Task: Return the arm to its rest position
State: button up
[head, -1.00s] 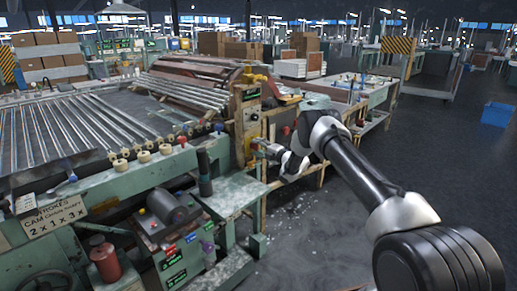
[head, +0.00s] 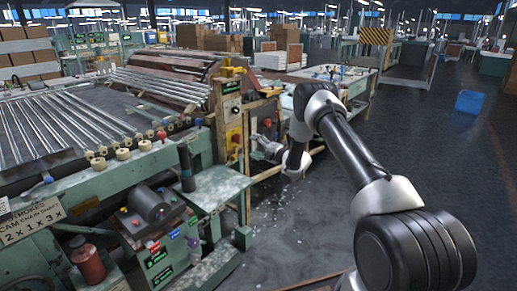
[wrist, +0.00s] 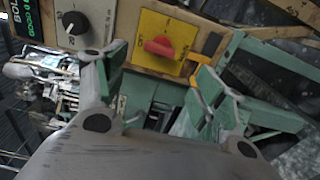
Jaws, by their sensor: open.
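My arm reaches from the lower right of the head view, bent at the elbow. My gripper (head: 262,145) is at its far end, just right of the wooden control post (head: 226,115) of the green machine. In the wrist view my gripper (wrist: 160,68) is open, with its two fingers spread and nothing held between them. Beyond the fingers is a yellow plate with a red rotary switch (wrist: 160,47). A black dial (wrist: 74,22) is to its left. The gripper appears apart from the panel.
The green machine (head: 90,190) with rows of glass tubes (head: 70,120) fills the left. A bench (head: 350,80) stands behind my arm. A blue bin (head: 470,102) is on the floor at right. The floor (head: 450,160) right of my arm is clear.

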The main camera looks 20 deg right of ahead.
jog(key=shift+v, duration=1.1)
